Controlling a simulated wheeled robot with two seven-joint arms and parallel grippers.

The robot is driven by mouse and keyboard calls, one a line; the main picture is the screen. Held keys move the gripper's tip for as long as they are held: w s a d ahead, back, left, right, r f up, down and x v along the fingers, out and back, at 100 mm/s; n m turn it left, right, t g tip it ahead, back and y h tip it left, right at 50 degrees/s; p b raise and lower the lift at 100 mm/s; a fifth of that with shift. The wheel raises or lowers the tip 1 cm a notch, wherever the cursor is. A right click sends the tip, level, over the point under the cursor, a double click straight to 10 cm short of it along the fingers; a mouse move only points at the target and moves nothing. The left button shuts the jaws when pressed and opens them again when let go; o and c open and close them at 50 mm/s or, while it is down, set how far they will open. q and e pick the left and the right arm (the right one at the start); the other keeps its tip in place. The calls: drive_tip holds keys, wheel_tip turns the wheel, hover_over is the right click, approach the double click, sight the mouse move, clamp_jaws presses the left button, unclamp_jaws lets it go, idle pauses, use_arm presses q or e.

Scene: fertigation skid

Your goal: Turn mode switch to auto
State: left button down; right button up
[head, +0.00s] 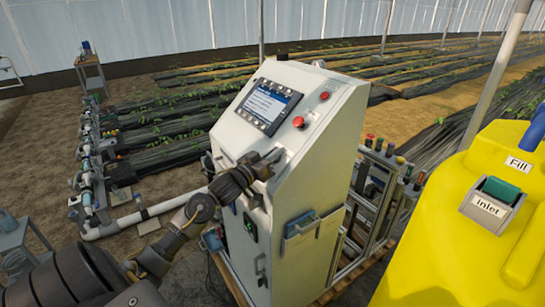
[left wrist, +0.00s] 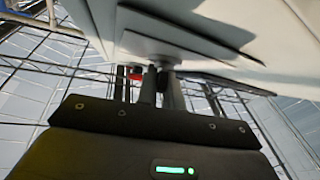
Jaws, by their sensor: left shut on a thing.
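The pale control cabinet (head: 312,190) stands upright in the middle of the head view, with a sloped front panel. My left gripper (head: 274,158) reaches the lower part of this panel from the left. It is shut on a small grey knob (left wrist: 152,45), which appears to be the mode switch. In the left wrist view the two fingers (left wrist: 160,88) meet at this knob against the panel. The gripper covers the switch in the head view, so its pointer and position labels cannot be read. My right gripper is not in view.
A lit screen (head: 267,106) and a red button (head: 298,121) sit on the panel above my gripper. A yellow tank (head: 440,235) stands close on the right. Grey piping (head: 135,220) runs along the left. Crop beds lie behind.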

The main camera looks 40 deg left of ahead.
use_arm(q)
drive_tip(key=m+g+h+b, duration=0.1)
drive_tip(key=m+h+b, duration=0.1)
drive_tip(key=m+h, duration=0.3)
drive_tip(key=shift+f+m, duration=0.2)
drive_tip(key=shift+m, duration=0.2)
drive_tip(key=m+g+h+b, duration=0.1)
drive_tip(key=m+h+b, duration=0.1)
drive_tip(key=m, duration=0.1)
drive_tip(key=m+g+h+b, duration=0.2)
drive_tip(key=m+h, duration=0.1)
drive_tip(key=shift+m+g+h+b, duration=0.3)
drive_tip(key=shift+s+d+r+m+g+h+b, duration=0.15)
drive_tip(key=shift+m+g+h+b, duration=0.45)
drive_tip(key=shift+m+g, duration=0.55)
drive_tip(key=shift+r+m+g+h+b, duration=0.1)
drive_tip(key=shift+m+g+h+b, duration=0.45)
drive_tip(key=shift+m+g, duration=0.6)
drive_tip(key=shift+m, duration=0.3)
drive_tip(key=c, duration=1.5)
unclamp_jaws()
drive_tip(key=shift+c, duration=0.2)
drive_tip(key=shift+f, duration=0.1)
